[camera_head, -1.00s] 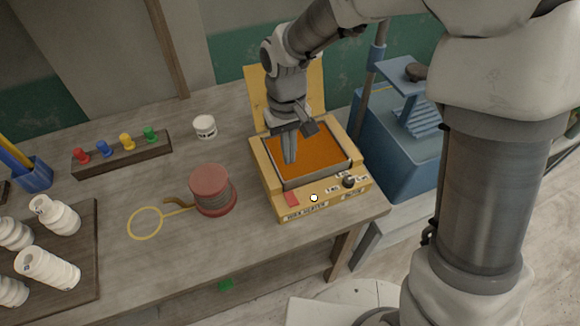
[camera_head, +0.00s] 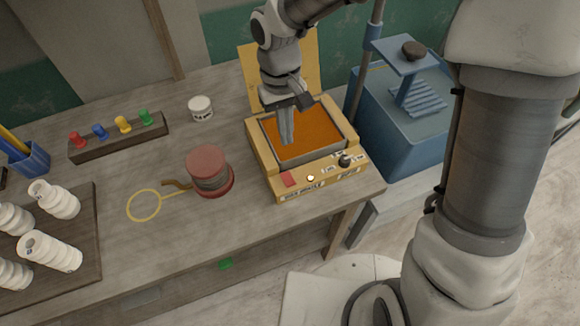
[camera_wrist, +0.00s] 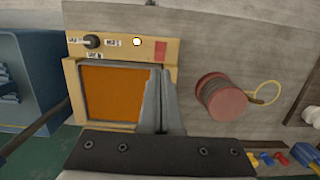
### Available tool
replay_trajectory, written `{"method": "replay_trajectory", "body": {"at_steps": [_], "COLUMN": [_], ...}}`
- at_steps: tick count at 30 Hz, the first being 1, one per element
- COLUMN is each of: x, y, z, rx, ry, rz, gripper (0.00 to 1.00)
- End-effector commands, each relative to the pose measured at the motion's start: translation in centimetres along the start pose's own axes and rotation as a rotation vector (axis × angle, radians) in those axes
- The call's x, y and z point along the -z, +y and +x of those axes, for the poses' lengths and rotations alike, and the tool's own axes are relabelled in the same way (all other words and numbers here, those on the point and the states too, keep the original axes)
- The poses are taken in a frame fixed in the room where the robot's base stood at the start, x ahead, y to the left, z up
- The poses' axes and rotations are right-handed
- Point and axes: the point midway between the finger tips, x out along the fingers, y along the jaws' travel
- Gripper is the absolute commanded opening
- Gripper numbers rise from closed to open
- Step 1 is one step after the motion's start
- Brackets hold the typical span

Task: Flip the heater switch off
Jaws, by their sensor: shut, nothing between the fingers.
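The heater (camera_head: 330,178) is a yellow box with an orange surface in its square well and a raised yellow lid behind. The red switch (camera_head: 289,179) sits at the left of its front panel; its exact tilt is too small to tell. It also shows in the wrist view (camera_wrist: 161,50). A bright white indicator light (camera_head: 310,178) is beside it. My gripper (camera_head: 287,142) is shut and empty, pointing down over the left part of the orange surface, behind the switch. In the wrist view the shut fingers (camera_wrist: 157,72) end just short of the switch, apart from it in the picture.
A black knob (camera_head: 345,160) is on the panel's right. A red spool (camera_head: 209,171) with a yellow loop lies left of the heater. A white jar (camera_head: 200,108) and a rack of colored pegs (camera_head: 118,138) stand behind. A blue stand (camera_head: 405,120) is right of the table.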

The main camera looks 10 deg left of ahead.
Motion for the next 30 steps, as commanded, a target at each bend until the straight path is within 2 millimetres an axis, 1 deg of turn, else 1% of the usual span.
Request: {"method": "replay_trajectory", "body": {"at_steps": [10,14,17,24,30], "x": [-0.1,-0.1,-0.1,-0.2,-0.2], "y": [0.0,0.0,0.0,-0.1,-0.1], "z": [0.1,0.9,2.3,7.5,11.2], "rx": [-0.001,-0.001,0.0,0.0,0.0], "ry": [-0.003,-0.006,-0.007,-0.009,-0.006], "rz": [0.0,0.0,-0.001,-0.003,-0.002], "gripper": [0.0,0.0,0.0,0.0,0.0]}}
